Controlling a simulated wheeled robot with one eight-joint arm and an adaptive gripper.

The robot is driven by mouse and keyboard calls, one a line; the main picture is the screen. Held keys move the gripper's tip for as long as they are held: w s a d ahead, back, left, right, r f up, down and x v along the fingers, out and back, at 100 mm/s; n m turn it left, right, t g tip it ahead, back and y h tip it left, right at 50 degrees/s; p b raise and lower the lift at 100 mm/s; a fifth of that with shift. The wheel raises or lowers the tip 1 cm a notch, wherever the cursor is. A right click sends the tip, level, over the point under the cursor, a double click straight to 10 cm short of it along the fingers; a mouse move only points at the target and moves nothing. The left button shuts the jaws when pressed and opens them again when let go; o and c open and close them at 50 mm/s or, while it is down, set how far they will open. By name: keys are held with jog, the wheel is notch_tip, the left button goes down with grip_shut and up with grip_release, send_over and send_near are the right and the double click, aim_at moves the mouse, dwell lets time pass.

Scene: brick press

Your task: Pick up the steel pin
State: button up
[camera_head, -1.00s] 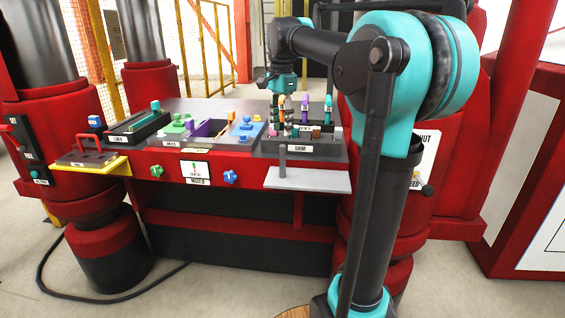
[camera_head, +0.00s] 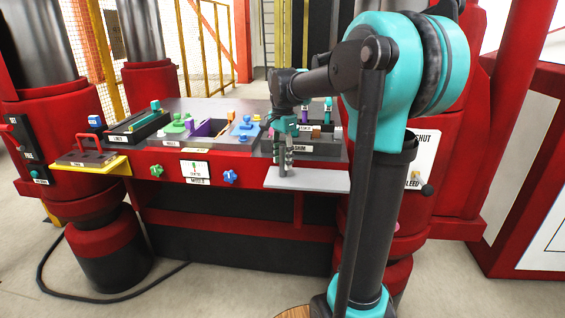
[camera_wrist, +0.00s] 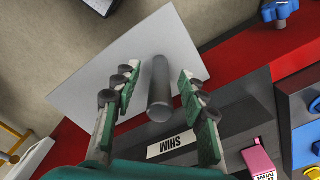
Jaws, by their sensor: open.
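The steel pin (camera_wrist: 160,88) is a grey cylinder standing on a light grey shelf (camera_wrist: 110,60). In the wrist view it shows between the two green and grey fingers of my gripper (camera_wrist: 157,92). The fingers are apart, with a gap on both sides of the pin. In the head view my gripper (camera_head: 286,160) points down over the shelf (camera_head: 315,181) at the front of the press table.
A label reading SHIM (camera_wrist: 173,145) is on the dark panel beside the shelf. Trays with coloured pieces, among them a blue piece (camera_head: 244,127) and a purple block (camera_head: 204,127), lie on the table to the left.

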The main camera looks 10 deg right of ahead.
grip_shut()
dwell(0.5)
notch_tip(320, 180, up, 20)
dwell(0.5)
